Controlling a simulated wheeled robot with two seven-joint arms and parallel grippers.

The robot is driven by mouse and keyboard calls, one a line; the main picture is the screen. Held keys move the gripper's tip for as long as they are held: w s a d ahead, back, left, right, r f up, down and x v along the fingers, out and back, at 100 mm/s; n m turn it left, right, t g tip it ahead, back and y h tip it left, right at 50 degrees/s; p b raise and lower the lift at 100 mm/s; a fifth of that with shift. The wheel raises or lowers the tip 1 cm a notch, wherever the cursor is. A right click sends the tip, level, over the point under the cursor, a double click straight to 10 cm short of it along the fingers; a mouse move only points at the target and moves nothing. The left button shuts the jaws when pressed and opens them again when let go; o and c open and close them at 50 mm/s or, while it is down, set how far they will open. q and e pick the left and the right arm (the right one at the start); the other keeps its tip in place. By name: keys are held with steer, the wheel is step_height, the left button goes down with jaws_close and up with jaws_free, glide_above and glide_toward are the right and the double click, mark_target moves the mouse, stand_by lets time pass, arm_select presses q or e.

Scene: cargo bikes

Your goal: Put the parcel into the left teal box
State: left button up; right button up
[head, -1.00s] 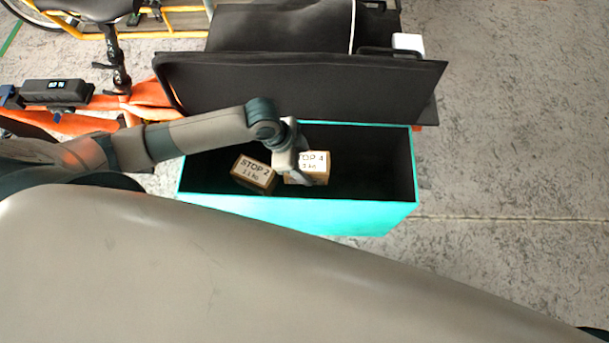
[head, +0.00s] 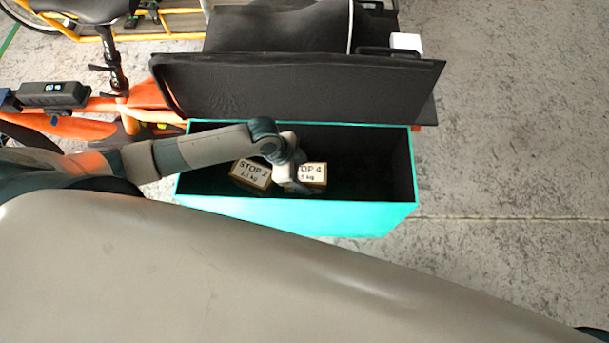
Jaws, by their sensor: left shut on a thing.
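The teal box (head: 300,212) hangs at the side of the orange bike, with its black lid open towards the bike. My left gripper (head: 296,182) reaches down inside the box and is shut on the parcel (head: 313,175), a brown carton with a white label reading "STOP 4". The gripper covers the parcel's left part. The parcel is low in the box; I cannot tell whether it touches the floor. Another carton labelled "STOP 2" (head: 251,175) lies tilted just left of it. My right gripper is not in view.
The open black lid (head: 300,88) stands along the box's far edge. Behind it is a black covered load (head: 280,30) with a white block (head: 407,42). The right part of the box is empty. Bare concrete floor lies to the right.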

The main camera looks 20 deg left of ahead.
arm_select(q)
steer(key=shift+f, duration=0.35)
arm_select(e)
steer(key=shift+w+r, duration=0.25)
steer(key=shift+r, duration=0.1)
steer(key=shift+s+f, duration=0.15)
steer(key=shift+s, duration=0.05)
arm_select(q)
steer(key=o, duration=1.8)
steer(key=shift+f, duration=0.15)
steer(key=shift+o, duration=0.2)
